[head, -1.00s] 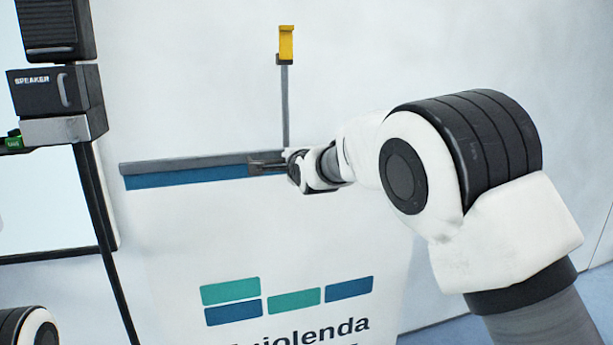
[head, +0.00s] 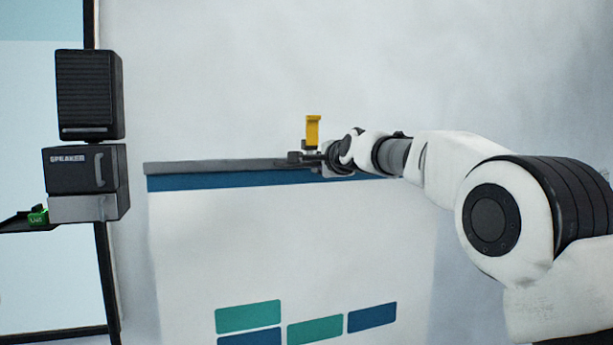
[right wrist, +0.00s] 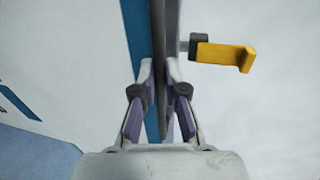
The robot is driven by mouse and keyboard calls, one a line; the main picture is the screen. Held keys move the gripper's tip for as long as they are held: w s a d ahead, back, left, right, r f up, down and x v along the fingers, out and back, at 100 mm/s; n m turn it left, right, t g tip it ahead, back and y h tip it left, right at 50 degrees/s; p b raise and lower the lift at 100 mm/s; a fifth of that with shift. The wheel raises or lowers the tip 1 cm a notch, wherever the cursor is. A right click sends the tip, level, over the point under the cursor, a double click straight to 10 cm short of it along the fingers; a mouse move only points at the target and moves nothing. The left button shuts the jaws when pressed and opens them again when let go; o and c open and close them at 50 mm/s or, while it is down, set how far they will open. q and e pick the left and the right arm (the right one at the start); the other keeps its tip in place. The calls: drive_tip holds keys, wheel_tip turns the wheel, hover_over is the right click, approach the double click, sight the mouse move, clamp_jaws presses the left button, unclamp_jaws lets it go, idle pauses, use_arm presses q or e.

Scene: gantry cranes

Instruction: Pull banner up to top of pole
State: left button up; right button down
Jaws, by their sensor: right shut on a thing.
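The white banner (head: 290,250) has a blue strip and a grey top bar (head: 215,167), and it hangs in the middle of the head view. My right gripper (head: 308,160) is shut on the top bar, right of its middle. In the right wrist view the bar (right wrist: 158,45) runs between the two fingers of the gripper (right wrist: 159,75). The pole's yellow hook (head: 313,130) shows just above the bar and the gripper. In the right wrist view the yellow hook (right wrist: 225,56) is beside the bar, apart from the fingers. The pole's shaft is hidden in the head view. My left gripper is out of view.
A black speaker stack (head: 88,170) stands at the left on a thin stand, with a small green thing (head: 38,215) beside it. A framed panel (head: 45,280) is behind it. The pale wall around the hook is clear.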

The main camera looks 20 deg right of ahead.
drive_tip(key=shift+r, duration=0.15)
drive_tip(key=c, duration=1.2)
unclamp_jaws()
drive_tip(key=shift+a, duration=0.1)
drive_tip(key=shift+s, duration=0.15)
drive_tip(key=v, duration=1.1)
drive_tip(key=shift+s, duration=0.3)
